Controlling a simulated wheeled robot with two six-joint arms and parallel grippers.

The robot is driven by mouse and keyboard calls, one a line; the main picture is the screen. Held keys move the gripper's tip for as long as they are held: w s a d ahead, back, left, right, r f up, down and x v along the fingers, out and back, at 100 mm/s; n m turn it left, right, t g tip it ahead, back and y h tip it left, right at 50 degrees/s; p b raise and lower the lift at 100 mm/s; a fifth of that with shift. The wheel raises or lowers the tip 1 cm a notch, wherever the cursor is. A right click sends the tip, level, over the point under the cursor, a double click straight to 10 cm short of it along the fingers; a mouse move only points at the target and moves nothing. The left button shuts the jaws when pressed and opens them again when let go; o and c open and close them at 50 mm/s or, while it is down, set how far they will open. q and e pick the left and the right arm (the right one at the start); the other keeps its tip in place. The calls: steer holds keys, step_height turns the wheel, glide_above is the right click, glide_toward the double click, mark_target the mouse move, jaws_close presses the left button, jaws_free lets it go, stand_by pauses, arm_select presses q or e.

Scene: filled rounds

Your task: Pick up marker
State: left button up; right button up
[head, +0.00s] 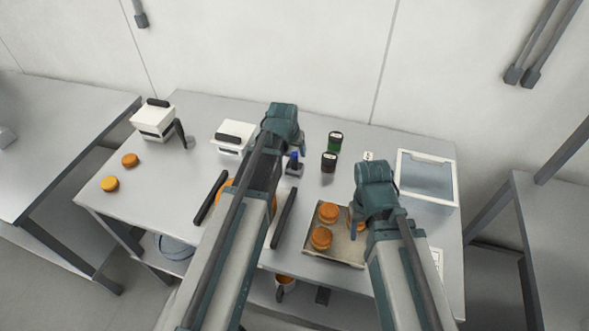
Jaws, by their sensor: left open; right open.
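A small upright object with a blue top (294,157) stands in a dark holder (293,170) near the middle of the table; it looks like the marker, but it is too small to be sure. My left gripper (299,146) is just above and beside it, seen from behind, open and apparently empty. The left arm hides part of the table behind it. My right gripper (356,228) is open, over the right part of a shallow tray (333,259) with orange-brown round pieces (320,238). Its wrist hides part of the tray.
White boxes with black handles (153,120) (235,136) stand at the back left. Two dark jars (329,162) (335,141) stand right of the blue-topped object. A clear bin (426,180) is at the back right. Two round pieces (130,160) (110,184) lie at the left; table around them is clear.

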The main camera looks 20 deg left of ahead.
mark_target(294, 155)
arm_select(q)
steer(key=shift+b+x, duration=2.5)
steer(key=shift+x, duration=0.2)
arm_select(e)
steer(key=shift+f, duration=2.5)
arm_select(q)
steer(key=shift+s+a+r, duration=0.1)
arm_select(e)
steer(key=shift+r, duration=0.1)
arm_select(q)
steer(key=shift+c, duration=0.3)
jaws_close()
